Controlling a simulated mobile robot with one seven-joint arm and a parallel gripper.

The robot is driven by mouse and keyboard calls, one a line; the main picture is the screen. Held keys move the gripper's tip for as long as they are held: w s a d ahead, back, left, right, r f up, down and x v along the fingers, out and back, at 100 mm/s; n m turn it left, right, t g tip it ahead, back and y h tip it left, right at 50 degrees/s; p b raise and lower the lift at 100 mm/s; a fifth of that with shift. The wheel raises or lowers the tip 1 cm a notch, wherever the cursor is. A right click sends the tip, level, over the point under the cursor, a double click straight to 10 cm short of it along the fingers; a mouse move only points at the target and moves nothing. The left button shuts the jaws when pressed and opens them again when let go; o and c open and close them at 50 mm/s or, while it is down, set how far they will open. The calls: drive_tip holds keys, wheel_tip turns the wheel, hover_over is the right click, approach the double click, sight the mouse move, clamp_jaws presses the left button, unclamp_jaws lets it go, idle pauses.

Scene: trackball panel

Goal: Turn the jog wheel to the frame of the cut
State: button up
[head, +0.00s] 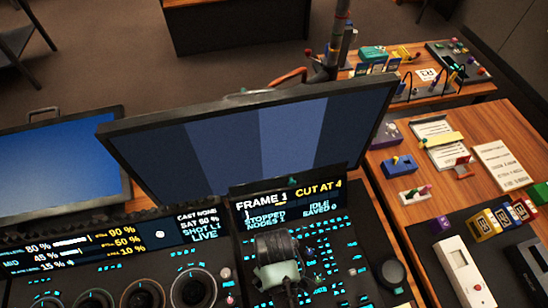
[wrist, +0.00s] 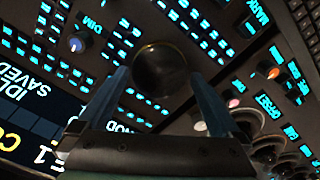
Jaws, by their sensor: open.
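The control panel (head: 337,262) carries lit cyan keys. Its right display (head: 289,200) reads FRAME 1, CUT AT 4, STOPPED, IDLE and SAVED 0. My gripper (head: 285,288) is over the panel below this display and hides what is beneath it. In the wrist view my gripper (wrist: 158,78) is open, with one finger on each side of a dark round wheel or knob (wrist: 162,66), which I take for the jog wheel. No contact with it can be made out. Another dark round knob (head: 391,275) stands at the panel's right.
Ringed trackballs (head: 142,296) lie at the left, and a small DIM knob (wrist: 77,43) shows in the wrist view. A large monitor (head: 250,135) stands behind the panel. A wooden side desk (head: 390,215) with cards and small items is at the right.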

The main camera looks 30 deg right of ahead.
drive_tip(key=shift+f, duration=0.6)
drive_tip(key=c, duration=1)
drive_tip(key=shift+r, duration=0.1)
drive_tip(key=shift+c, duration=0.2)
